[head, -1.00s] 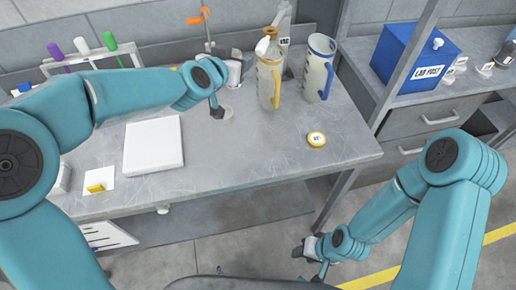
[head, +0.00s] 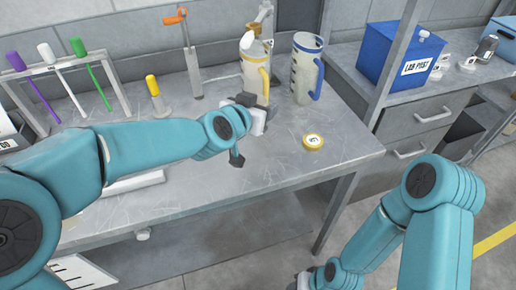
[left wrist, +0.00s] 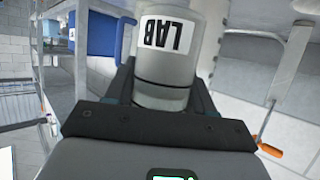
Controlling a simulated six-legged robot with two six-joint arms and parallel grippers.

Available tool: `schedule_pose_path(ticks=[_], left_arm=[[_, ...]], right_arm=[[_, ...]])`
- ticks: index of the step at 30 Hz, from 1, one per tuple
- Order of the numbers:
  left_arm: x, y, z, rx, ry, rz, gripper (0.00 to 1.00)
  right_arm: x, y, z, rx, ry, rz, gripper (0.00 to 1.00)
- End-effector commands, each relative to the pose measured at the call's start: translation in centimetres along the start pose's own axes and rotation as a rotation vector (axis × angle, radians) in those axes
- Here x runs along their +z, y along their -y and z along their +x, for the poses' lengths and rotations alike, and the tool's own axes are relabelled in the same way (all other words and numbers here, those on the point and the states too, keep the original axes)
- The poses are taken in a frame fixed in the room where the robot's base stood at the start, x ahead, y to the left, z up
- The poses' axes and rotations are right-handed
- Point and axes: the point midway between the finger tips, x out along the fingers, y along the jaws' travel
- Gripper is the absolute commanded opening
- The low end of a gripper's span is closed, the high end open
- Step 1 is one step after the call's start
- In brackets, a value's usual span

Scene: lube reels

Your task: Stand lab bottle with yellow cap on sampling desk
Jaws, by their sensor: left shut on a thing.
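My left gripper (head: 248,103) is over the back part of the grey sampling desk (head: 215,185), in front of the yellow-handled jug. In the left wrist view its jaws (left wrist: 160,90) are shut on a grey cylindrical lab bottle (left wrist: 165,72). The bottle has a white label reading LAB, upside down in that picture. Its cap is out of view, so I cannot tell the cap's colour. In the head view the gripper and jug make the bottle hard to pick out. My right gripper (head: 302,282) shows only partly, low at the desk's front; its jaws are unclear.
A yellow-handled jug (head: 255,68) and a blue-handled jug (head: 304,75) stand at the back. A yellow-topped slim item (head: 153,88), an orange-handled pipe (head: 192,72) and a tube rack (head: 112,72) are left. Front right desk is clear.

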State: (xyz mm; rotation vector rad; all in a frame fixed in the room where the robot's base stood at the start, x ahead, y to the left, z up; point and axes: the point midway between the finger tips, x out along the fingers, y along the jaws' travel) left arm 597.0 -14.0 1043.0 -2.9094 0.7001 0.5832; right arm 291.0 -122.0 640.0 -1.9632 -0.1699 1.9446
Motion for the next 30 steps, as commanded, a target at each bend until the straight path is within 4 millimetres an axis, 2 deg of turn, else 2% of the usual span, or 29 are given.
schedule_pose_path(ticks=[1,3,8,15,29,30], left_arm=[[1.8,0.1,0.7,-0.001,0.0,0.0,0.2],[2.9,0.1,1.1,-0.001,-0.001,0.0,0.2],[3.9,0.1,1.4,-0.001,-0.001,-0.001,0.2],[7.3,0.2,2.8,-0.001,0.001,0.0,0.2],[8.1,0.2,3.1,-0.001,-0.002,0.0,0.2],[8.0,0.2,3.1,-0.001,-0.002,-0.001,0.63]], right_arm=[[0.0,-0.5,1.4,0.0,0.0,0.0,0.43],[-0.1,-0.7,2.0,0.0,0.0,0.0,0.43],[-0.1,-0.8,2.3,0.0,-0.001,-0.001,0.43],[-0.1,-1.3,3.7,0.0,-0.001,-0.001,0.43],[-0.1,-1.5,4.1,0.0,0.0,-0.001,0.43],[-0.1,-1.4,4.0,0.0,0.0,-0.001,0.43]])
